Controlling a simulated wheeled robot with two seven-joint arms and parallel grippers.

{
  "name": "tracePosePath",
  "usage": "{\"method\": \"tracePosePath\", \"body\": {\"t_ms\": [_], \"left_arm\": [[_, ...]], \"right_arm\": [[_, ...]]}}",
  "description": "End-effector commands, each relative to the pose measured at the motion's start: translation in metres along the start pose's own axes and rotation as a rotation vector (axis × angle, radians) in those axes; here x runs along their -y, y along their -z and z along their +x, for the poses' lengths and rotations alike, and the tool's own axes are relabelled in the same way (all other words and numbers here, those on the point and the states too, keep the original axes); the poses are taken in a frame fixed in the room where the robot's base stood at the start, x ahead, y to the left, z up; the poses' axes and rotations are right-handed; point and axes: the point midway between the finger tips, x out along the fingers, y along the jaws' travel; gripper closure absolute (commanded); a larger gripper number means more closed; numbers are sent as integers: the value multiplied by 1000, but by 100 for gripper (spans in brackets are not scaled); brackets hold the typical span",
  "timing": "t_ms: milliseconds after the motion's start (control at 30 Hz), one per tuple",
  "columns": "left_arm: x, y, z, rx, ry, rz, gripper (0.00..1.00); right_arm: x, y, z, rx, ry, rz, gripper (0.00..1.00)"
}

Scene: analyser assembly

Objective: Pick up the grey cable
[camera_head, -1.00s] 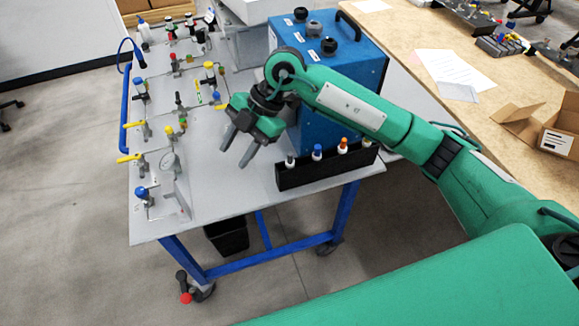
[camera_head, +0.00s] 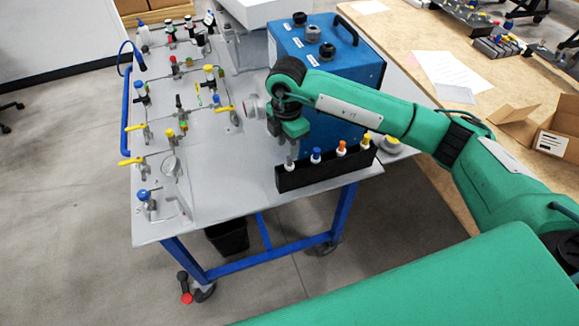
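A black rack (camera_head: 325,176) stands at the front right of the grey cart top and holds a row of small white-bodied cable ends. They have a blue top (camera_head: 316,153), an orange top (camera_head: 341,148) and a yellow top (camera_head: 366,139). The leftmost one, the grey cable (camera_head: 290,167), is mostly covered by my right gripper. My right gripper (camera_head: 290,158) points down with its fingertips at this leftmost end. Its fingers overlap in this view, so I cannot tell whether they are apart or gripping. My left gripper is out of view.
A blue analyser box (camera_head: 345,75) with a black handle stands just behind the rack. Valves and a gauge (camera_head: 170,165) are spread over the left of the cart top (camera_head: 225,190). A wooden table (camera_head: 420,30) with papers and an open carton (camera_head: 545,135) is at right.

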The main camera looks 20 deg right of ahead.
Motion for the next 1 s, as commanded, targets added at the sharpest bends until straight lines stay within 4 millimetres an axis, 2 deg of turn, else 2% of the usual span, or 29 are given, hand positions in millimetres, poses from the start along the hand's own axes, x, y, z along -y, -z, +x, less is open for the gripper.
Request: {"method": "tracePosePath", "body": {"t_ms": [133, 267, 400, 700, 900, 1000], "left_arm": [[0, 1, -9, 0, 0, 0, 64], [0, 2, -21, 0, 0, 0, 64], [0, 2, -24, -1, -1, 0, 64], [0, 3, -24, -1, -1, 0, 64], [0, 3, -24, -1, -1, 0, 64], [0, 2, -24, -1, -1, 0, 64]], "right_arm": [[1, -3, 10, 1, 2, 2, 61], [3, -7, 28, 1, 3, 2, 61], [2, -6, 47, 0, 1, 0, 61], [1, -6, 54, -1, -1, -1, 61], [1, -6, 53, -1, -1, -1, 100], [1, -6, 53, -1, -1, -1, 100]]}}
